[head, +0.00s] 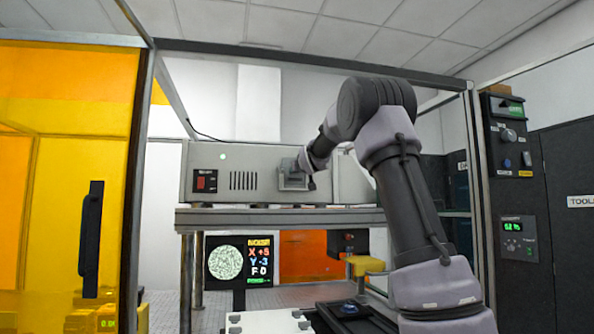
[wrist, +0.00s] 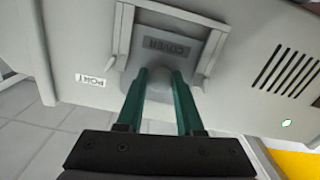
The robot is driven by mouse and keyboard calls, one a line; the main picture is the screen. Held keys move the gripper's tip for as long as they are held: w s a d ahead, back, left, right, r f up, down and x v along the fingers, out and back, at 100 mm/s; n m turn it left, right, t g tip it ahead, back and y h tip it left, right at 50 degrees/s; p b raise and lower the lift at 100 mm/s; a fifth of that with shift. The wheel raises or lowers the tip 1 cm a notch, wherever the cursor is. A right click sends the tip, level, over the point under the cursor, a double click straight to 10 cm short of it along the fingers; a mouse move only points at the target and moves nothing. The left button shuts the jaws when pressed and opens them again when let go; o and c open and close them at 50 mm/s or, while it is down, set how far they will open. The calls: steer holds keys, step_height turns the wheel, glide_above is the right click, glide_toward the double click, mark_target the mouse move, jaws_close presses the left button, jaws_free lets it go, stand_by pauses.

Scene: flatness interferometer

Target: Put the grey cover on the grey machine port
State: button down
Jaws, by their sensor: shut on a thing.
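The grey cover (wrist: 165,55) carries a "COVER" label and fills the middle of the wrist view, against the machine face. My gripper (wrist: 161,75) is shut on the cover's rounded grey knob, with one green finger on each side. The grey machine port shows as a raised frame (wrist: 122,38) around the cover; a "PORT" label (wrist: 91,80) is beside it. The opening behind the cover is hidden. I cannot tell whether the cover is fully seated. In the head view the cover (head: 292,180) is at the right part of the grey machine (head: 262,160), partly hidden by my gripper (head: 308,165).
The machine stands on a raised shelf (head: 280,217). A screen (head: 240,262) is below it. An orange panel door with a black handle (head: 93,240) is on the left. A control column (head: 512,180) is on the right. A metal frame post (head: 478,200) is close to my arm.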

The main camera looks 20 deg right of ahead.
steer(key=shift+f, duration=0.75)
steer(key=shift+c, duration=2.3)
jaws_free()
steer(key=s, duration=1)
steer(key=shift+s+a, duration=0.25)
steer(key=shift+s, duration=0.15)
steer(key=shift+r, duration=0.1)
steer(key=s+a+f+m+g+y, duration=0.1)
steer(key=s+f+g, duration=0.2)
steer(key=s+f, duration=0.5)
steer(key=s+a+f+m+g+y, duration=0.1)
steer(key=s+f+g, duration=0.3)
steer(key=s, duration=1.4)
steer(key=s+a+f+m+g+y, duration=0.1)
steer(key=s+a+f+m+g, duration=0.2)
steer(key=s+f, duration=0.9)
steer(key=shift+s+a+f+g, duration=0.2)
steer(key=shift+s+g, duration=0.2)
steer(key=shift+s, duration=0.65)
